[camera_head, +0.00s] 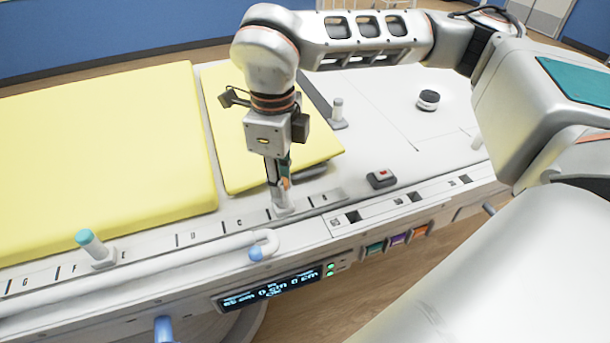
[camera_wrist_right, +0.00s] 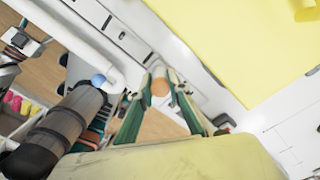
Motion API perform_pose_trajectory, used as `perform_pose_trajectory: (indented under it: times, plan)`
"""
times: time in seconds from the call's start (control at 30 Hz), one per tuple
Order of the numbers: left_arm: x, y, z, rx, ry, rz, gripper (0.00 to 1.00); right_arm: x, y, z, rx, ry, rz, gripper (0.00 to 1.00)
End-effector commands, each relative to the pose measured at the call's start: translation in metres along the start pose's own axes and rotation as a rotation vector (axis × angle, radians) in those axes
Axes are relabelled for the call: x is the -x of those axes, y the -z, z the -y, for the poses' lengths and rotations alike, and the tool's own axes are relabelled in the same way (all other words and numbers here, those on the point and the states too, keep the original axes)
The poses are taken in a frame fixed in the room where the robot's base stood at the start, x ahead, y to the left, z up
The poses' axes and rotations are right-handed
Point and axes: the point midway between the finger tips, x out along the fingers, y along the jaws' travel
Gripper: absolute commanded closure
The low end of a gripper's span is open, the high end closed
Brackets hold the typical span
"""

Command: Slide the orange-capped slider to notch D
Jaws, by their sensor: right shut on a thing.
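The orange-capped slider (camera_head: 281,205) stands upright on the lettered strip along the bed's near edge, to the right of the letter C. Its orange cap (camera_wrist_right: 160,88) shows between the fingertips in the right wrist view. My right gripper (camera_head: 279,178) points down from above and is shut on the slider; its fingers partly hide the cap in the head view. Notch D (camera_head: 193,236) is marked on the strip to the left of C. My left gripper is not in view.
A teal-capped slider (camera_head: 93,247) stands farther left, near E. A white rail with a blue tip (camera_head: 256,254) runs along the front, below the strip. Yellow pads (camera_head: 110,150) lie behind. A small dark box with a red button (camera_head: 381,178) sits to the right.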

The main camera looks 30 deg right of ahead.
Motion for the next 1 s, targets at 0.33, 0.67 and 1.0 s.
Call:
perform_pose_trajectory:
  times: [0.33, 0.67, 1.0]
  plan:
    - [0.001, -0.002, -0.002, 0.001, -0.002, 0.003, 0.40, 0.000, -0.091, -0.067, 0.006, 0.001, 0.001, 1.00]
    - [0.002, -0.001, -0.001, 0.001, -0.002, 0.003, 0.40, 0.000, -0.153, -0.112, 0.002, 0.001, 0.000, 1.00]
    - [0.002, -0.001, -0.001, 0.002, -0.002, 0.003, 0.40, 0.000, -0.174, -0.127, 0.002, 0.000, 0.001, 1.00]
